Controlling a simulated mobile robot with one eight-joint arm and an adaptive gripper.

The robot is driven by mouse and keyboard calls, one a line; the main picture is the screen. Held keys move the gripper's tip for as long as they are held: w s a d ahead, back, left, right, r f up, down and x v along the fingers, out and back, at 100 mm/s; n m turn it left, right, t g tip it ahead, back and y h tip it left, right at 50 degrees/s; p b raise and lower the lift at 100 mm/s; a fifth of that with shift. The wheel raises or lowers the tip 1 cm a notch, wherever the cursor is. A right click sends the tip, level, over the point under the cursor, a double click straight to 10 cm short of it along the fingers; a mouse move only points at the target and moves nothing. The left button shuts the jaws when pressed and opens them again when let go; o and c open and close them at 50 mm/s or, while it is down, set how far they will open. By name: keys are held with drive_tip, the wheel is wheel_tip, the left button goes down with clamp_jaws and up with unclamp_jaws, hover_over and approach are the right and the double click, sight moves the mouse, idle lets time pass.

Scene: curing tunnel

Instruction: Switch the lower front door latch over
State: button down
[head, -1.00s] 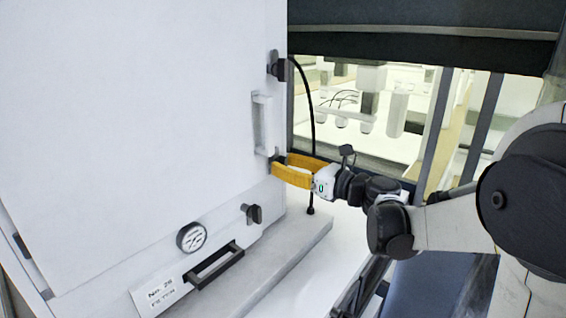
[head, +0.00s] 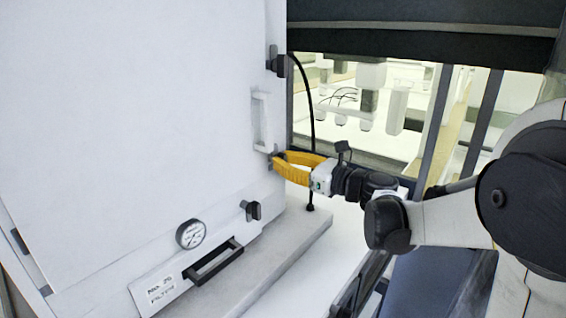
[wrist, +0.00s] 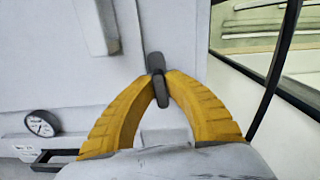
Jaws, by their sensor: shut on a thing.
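The lower front door latch (wrist: 155,62) is a small dark lever at the edge of the white door (head: 130,110), just below the white door handle (head: 261,122). My gripper (head: 275,162) has two yellow curved fingers, and their tips are shut on this latch. In the wrist view my gripper (wrist: 158,80) has one fingertip on each side of the latch, whose dark lower end shows between the fingers. In the head view the fingertips hide most of the latch.
A dark upper latch (head: 276,62) sits above the handle. Below the door are a round gauge (head: 191,234), a black knob (head: 250,210) and a black drawer handle (head: 213,262). A black cable (head: 312,130) hangs close behind my fingers. A window (head: 370,105) is at the right.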

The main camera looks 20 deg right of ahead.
drive_tip(key=n+b, duration=0.1)
drive_tip(key=n, duration=0.3)
drive_tip(key=shift+f+b, duration=0.1)
drive_tip(key=shift+b, duration=0.3)
drive_tip(key=n+b, duration=0.1)
drive_tip(key=n, duration=0.3)
drive_tip(key=shift+s+a+n+b, duration=0.1)
drive_tip(key=shift+a+n+b, duration=0.05)
drive_tip(key=shift+n+b, duration=0.2)
drive_tip(key=n+b, duration=0.1)
drive_tip(key=n, duration=0.3)
drive_tip(key=shift+f+n, duration=0.1)
drive_tip(key=shift+n, duration=0.15)
drive_tip(key=shift+n+b, duration=0.4)
drive_tip(key=shift+n, duration=1.4)
drive_tip(key=c, duration=1.4)
unclamp_jaws()
